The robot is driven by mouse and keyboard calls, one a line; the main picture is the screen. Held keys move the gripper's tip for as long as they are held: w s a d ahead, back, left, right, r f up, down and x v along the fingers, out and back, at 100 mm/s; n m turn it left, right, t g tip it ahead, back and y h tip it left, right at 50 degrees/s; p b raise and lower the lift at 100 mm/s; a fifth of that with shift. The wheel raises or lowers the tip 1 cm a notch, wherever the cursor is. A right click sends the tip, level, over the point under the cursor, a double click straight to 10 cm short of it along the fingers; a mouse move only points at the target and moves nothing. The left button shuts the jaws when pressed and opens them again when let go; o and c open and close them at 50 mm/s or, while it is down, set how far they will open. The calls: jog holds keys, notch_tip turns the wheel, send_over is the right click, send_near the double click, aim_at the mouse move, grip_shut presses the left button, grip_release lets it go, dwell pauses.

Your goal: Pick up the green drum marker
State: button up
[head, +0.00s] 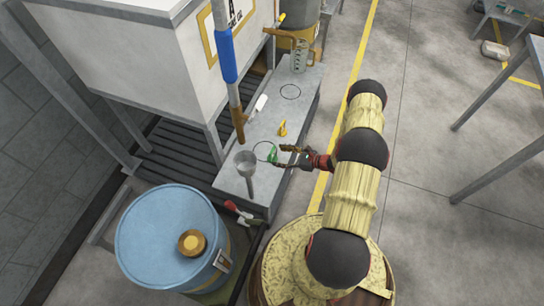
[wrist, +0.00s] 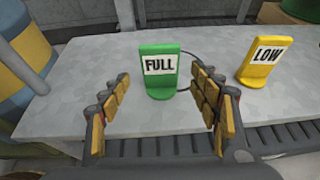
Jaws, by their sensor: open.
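The green drum marker (head: 272,154) stands upright on the grey bench (head: 234,182), by a black circle outline. In the wrist view the green marker (wrist: 158,72) shows a white label reading FULL. My gripper (head: 285,157) is open at the right side of the marker in the head view. In the wrist view my gripper (wrist: 163,84) has its padded fingers spread, one to each side of the marker, which appears just beyond the fingertips. I see no contact.
A yellow LOW marker (wrist: 264,57) stands to the right in the wrist view and behind in the head view (head: 283,128). A metal funnel (head: 246,160), a clear jug (head: 299,58) and a blue drum (head: 150,235) are nearby. A blue-handled pole (head: 227,56) rises beside the bench.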

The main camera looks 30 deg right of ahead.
aim_at(273, 154)
jog(key=shift+r+b+x, duration=0.15)
jog(key=shift+b+x, duration=0.35)
jog(key=shift+x, duration=0.7)
jog(key=shift+r+b+x, duration=0.1)
jog(key=shift+b+x, duration=0.35)
jog(key=shift+x, duration=0.7)
jog(key=shift+w, duration=0.1)
jog(key=shift+c, duration=0.3)
jog(key=c, duration=1.1)
